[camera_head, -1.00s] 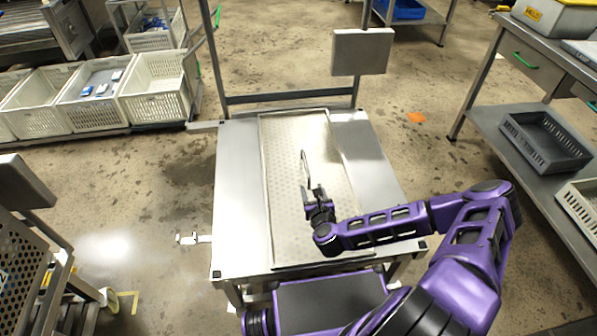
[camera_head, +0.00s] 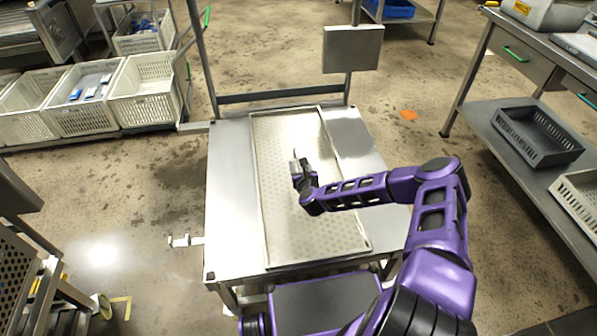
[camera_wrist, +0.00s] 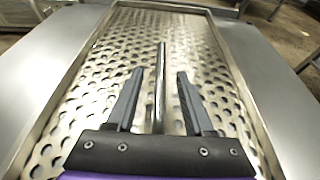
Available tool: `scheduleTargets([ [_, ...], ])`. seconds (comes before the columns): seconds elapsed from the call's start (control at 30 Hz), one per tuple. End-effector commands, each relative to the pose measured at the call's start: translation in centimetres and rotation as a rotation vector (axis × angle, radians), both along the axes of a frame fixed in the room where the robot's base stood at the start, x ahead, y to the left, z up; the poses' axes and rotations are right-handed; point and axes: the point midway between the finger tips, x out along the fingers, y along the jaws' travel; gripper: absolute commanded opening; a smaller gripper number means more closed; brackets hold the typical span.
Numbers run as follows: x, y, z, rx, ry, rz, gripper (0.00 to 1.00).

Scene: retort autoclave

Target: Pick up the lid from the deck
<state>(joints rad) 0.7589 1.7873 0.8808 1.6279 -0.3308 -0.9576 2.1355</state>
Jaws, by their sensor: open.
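A thin, shiny metal piece (camera_wrist: 161,70), which looks like the lid seen edge-on, stands between my fingers in the wrist view. In the head view it is a narrow sliver (camera_head: 294,154) at my fingertips. The perforated metal deck (camera_wrist: 95,75) lies below it, inside a raised rim; it also shows in the head view (camera_head: 290,225). My gripper (camera_wrist: 160,75) is open, one dark finger on each side of the piece, with gaps on both sides. In the head view my gripper (camera_head: 297,165) is over the middle of the deck. The piece's lower end is hidden behind the gripper body.
Smooth steel margins (camera_head: 230,190) flank the deck. A grey panel (camera_head: 352,48) on a post stands at the table's back. White crates (camera_head: 145,85) stand at left. A steel bench (camera_head: 545,70) with a dark crate (camera_head: 537,137) on its lower shelf is at right.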

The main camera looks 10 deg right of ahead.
Motion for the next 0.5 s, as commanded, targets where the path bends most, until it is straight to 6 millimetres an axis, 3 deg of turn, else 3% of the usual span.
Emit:
scheduleTargets([
  [0.2,2.3,-0.1,-0.9,-0.002,-0.001,0.001,0.52],
  [0.47,2.5,-0.1,-0.9,0.000,0.000,0.001,0.52],
  [0.5,2.5,-0.1,-0.9,0.000,0.000,0.001,0.47],
])
